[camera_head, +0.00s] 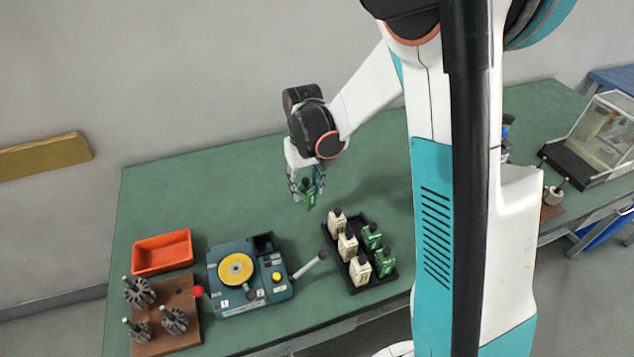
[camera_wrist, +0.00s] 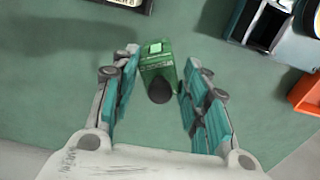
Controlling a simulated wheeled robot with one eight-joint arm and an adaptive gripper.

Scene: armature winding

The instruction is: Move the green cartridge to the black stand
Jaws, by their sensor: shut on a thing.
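My gripper (camera_head: 306,185) is shut on a green cartridge (camera_head: 307,196) and holds it above the green bench, behind the winding machine and the black tray. In the wrist view the cartridge (camera_wrist: 158,72) sits between the two teal-padded fingers (camera_wrist: 165,100), its dark cap towards the camera. A black open-topped holder (camera_head: 264,243) stands at the back right of the winding machine; it also shows in the wrist view (camera_wrist: 266,25). A black tray (camera_head: 358,222) holds three cream cartridges and two green ones. I cannot tell which of these two is the black stand.
The blue-grey winding machine (camera_head: 222,268) has a yellow disc and a lever (camera_head: 310,265) reaching right towards the tray. An orange bin (camera_head: 162,252) and a brown board (camera_head: 180,335) with armatures are on the left. The bench (camera_head: 220,200) behind the machine is clear.

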